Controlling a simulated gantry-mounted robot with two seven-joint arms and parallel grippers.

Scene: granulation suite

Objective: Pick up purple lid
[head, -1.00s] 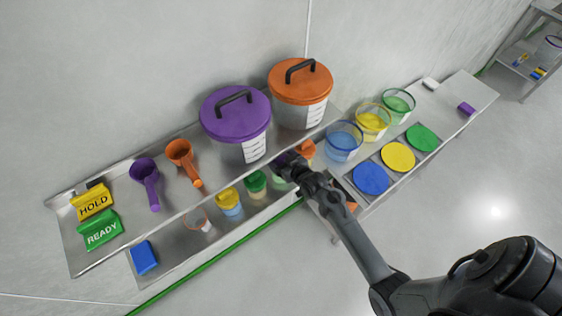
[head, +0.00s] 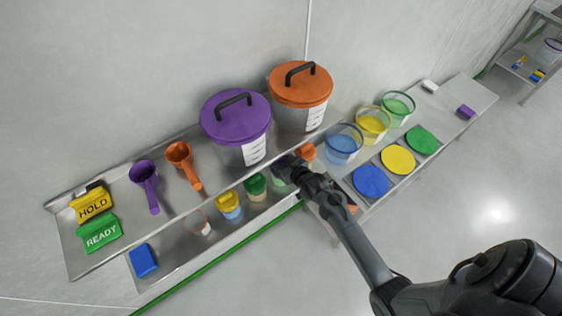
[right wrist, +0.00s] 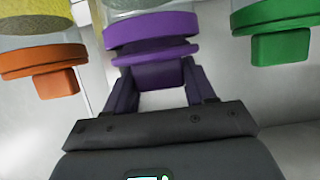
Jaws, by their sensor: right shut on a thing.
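The small purple lid (right wrist: 150,32) is in the upper middle of the right wrist view, its knob towards my right gripper (right wrist: 158,72). My right gripper's two fingers are shut on that knob, one on each side. In the head view my right gripper (head: 284,164) is over the row of small jars at the front of the bench, between the green-lidded jar (head: 256,185) and the orange-lidded jar (head: 306,152). It hides the purple lid there. I cannot tell whether the lid still touches its jar. My left gripper is not in view.
An orange lid (right wrist: 42,60) and a green lid (right wrist: 272,30) flank the purple one closely. A large purple-lidded bucket (head: 236,118) and an orange-lidded bucket (head: 301,85) stand behind. Scoops and signs are at the left. Glass bowls and coloured discs are at the right.

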